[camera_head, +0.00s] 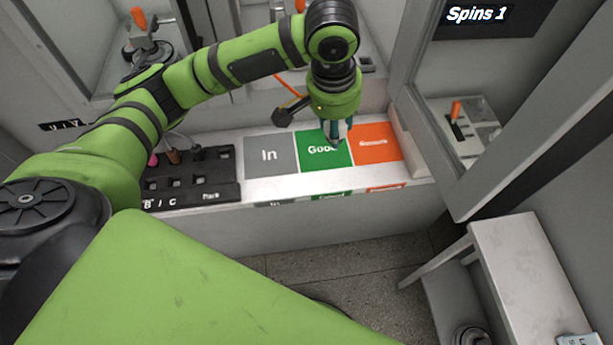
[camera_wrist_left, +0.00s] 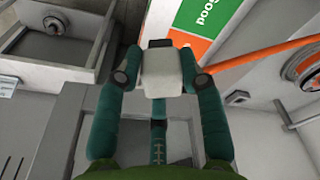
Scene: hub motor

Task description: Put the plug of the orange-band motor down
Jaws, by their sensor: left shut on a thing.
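My left gripper (camera_head: 337,142) points down over the green "Good" square (camera_head: 318,158); whether what it holds touches the square I cannot tell. In the left wrist view, its teal fingers (camera_wrist_left: 157,80) are shut on a pale grey-white block, which looks like the plug (camera_wrist_left: 160,70). In the head view the fingers hide the plug. An orange cable or rod (camera_wrist_left: 265,58) runs from beside the fingers to the right in the wrist view. I cannot make out the orange-band motor for certain. My right gripper is not in view.
The grey "In" square (camera_head: 268,155) and the orange square (camera_head: 375,143) flank the green one. A black rack (camera_head: 190,180) with several slots stands to the left. A dark piece (camera_head: 283,117) shows beside my gripper. A glazed frame (camera_head: 440,130) rises at right.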

